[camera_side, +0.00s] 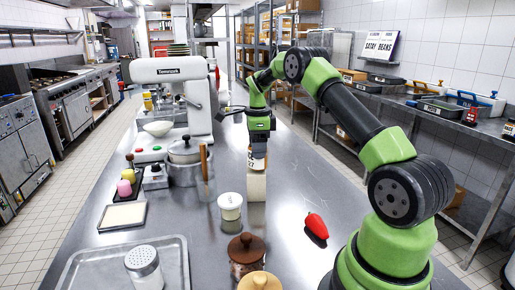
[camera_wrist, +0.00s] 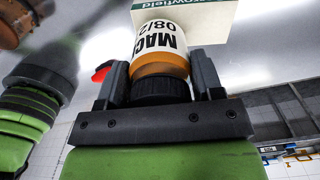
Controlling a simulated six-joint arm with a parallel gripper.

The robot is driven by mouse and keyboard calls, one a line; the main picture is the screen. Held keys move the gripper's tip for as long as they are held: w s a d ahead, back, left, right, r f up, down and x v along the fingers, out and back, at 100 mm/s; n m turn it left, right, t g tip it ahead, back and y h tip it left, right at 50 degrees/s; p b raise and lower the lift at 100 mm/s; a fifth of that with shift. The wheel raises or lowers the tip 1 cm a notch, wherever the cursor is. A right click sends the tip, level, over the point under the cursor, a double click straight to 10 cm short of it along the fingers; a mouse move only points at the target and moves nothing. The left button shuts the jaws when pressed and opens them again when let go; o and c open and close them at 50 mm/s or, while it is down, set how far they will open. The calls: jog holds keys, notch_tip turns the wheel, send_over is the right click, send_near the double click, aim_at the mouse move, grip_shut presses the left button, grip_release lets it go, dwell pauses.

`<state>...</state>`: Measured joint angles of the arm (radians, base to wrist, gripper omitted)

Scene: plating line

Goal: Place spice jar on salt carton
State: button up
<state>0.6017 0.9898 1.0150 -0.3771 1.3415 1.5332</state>
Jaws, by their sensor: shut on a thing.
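The spice jar (camera_side: 257,163) has a white label with black print and orange contents. In the wrist view the jar (camera_wrist: 160,43) shows a dark lid held between the two fingers. My gripper (camera_side: 258,147) is shut on the jar from above; its fingers (camera_wrist: 160,80) lie on both sides of the lid. The salt carton (camera_side: 256,187) stands upright, cream-coloured, on the steel table directly below the jar. Its pale printed face also shows beyond the jar in the wrist view (camera_wrist: 190,14). I cannot tell whether jar and carton touch.
A white lidded tub (camera_side: 230,208) stands close left of the carton. A red pepper (camera_side: 316,227) lies to the right. A brown-lidded jar (camera_side: 246,252) is in front. A pot (camera_side: 185,165) and stand mixer (camera_side: 180,95) are at left and behind. The table between carton and pepper is clear.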

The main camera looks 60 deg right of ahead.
jog(key=shift+f, duration=0.25)
jog(key=shift+f, duration=0.15)
jog(key=o, duration=1.1)
jog(key=shift+c, duration=0.2)
